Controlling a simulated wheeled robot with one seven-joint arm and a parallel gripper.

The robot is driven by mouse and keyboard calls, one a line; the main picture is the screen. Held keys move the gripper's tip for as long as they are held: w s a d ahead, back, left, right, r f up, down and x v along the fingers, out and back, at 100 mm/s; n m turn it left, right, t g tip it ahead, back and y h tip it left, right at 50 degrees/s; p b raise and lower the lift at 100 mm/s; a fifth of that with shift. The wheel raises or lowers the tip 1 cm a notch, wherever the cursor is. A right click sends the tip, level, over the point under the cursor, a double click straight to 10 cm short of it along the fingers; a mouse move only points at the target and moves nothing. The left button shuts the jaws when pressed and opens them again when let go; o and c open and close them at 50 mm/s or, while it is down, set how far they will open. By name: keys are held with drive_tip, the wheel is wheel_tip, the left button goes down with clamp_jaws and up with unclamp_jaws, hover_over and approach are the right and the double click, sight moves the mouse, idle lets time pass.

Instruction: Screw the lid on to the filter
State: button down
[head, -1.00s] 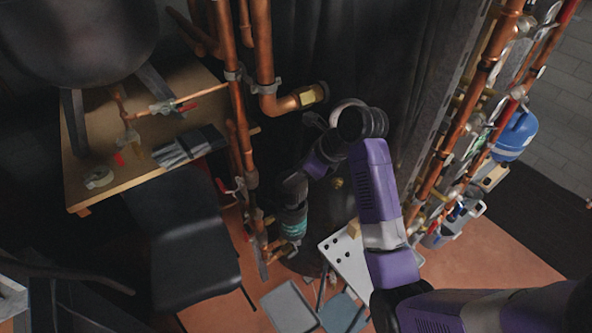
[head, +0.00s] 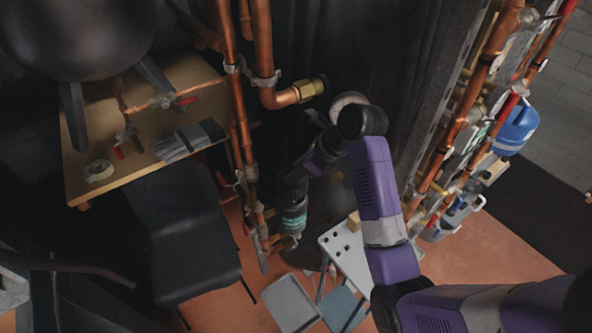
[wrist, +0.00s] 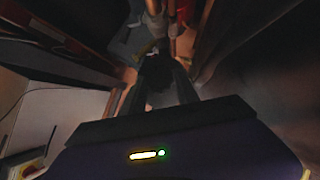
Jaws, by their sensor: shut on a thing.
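The filter (head: 293,218) is an upright dark cylinder with a teal band, low on the copper pipework in the middle of the head view. My gripper (head: 293,180) is at the top of the filter, at the end of my purple arm. In the wrist view my gripper (wrist: 160,92) has its two dark fingers shut on a dark round thing, which looks like the lid (wrist: 160,72). The lid is too dark in the head view to tell apart from the gripper and filter top. I cannot tell whether the lid touches the filter or how its thread sits.
Vertical copper pipes (head: 240,110) stand just left of my arm, with a brass-ended elbow (head: 308,89) above. A black chair (head: 190,235) and a wooden table (head: 82,170) are at left. A white perforated surface (head: 345,255) and a grey stool (head: 291,303) are below.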

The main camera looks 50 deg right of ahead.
drive_tip(key=shift+f, duration=0.25)
drive_tip(key=shift+f, duration=0.35)
drive_tip(key=shift+f, duration=1.6)
idle(1.7)
drive_tip(key=shift+a+m+h, duration=0.2)
drive_tip(key=shift+m+h, duration=0.2)
drive_tip(key=shift+m, duration=0.3)
drive_tip(key=shift+m+h, duration=0.6)
drive_tip(key=shift+m, duration=0.5)
drive_tip(key=shift+w+a+m+h, duration=0.15)
drive_tip(key=shift+m+h, duration=0.15)
drive_tip(key=shift+m, duration=0.2)
drive_tip(key=shift+r+m+h, duration=0.1)
drive_tip(key=shift+m+h, duration=0.6)
drive_tip(key=shift+m, duration=0.5)
